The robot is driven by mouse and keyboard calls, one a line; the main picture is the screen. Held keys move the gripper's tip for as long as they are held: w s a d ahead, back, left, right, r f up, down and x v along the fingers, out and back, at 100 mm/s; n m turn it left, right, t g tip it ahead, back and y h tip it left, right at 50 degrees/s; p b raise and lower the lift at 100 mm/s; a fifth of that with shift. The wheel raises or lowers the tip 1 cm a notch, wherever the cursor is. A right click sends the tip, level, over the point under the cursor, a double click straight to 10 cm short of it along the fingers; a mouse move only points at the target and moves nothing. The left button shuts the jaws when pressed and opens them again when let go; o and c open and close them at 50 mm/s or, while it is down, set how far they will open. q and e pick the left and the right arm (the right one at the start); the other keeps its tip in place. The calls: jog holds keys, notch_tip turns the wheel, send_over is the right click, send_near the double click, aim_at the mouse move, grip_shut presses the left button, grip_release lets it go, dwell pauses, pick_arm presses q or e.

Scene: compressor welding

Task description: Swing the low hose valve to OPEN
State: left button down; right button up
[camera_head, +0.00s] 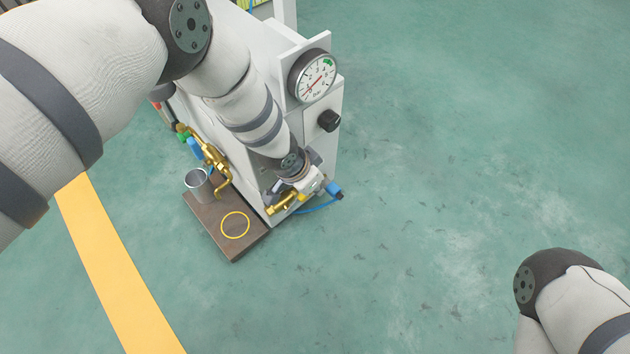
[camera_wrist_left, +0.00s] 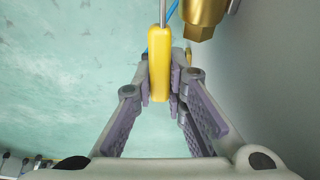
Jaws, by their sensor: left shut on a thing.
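The low hose valve has a yellow handle (camera_wrist_left: 159,66) on a thin metal stem, seen at the top middle of the left wrist view. A brass fitting (camera_wrist_left: 203,12) is beside it on the right. My left gripper (camera_wrist_left: 160,88) is shut on the yellow handle, with a finger on each side. In the head view my left gripper (camera_head: 293,188) is low at the front of the white machine (camera_head: 320,150), against brass parts (camera_head: 280,206). My arm and gripper hide most of the valve there, and no OPEN marking is legible. My right gripper is out of view.
A pressure gauge (camera_head: 313,76) and black knob (camera_head: 329,120) are above. A brass tap (camera_head: 219,171), a metal cup (camera_head: 197,183) and a brown base (camera_head: 212,225) with a yellow ring stand left. A blue hose (camera_head: 317,208) runs nearby. The floor right is clear.

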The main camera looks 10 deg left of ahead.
pick_arm(q)
jog(key=shift+w+d+f+g+y+b, duration=0.1)
jog(key=shift+f+g+y+b, duration=0.4)
jog(key=shift+f+g+b, duration=0.4)
jog(key=shift+g+b, duration=0.2)
jog(key=shift+b, duration=0.15)
jog(key=shift+y, duration=0.3)
jog(key=c, duration=1.6)
grip_release()
jog(key=r, duration=0.5)
jog(key=s+r, duration=0.1)
jog(key=r, duration=0.1)
jog(key=shift+a+r, duration=0.25)
jog(key=shift+a, duration=0.05)
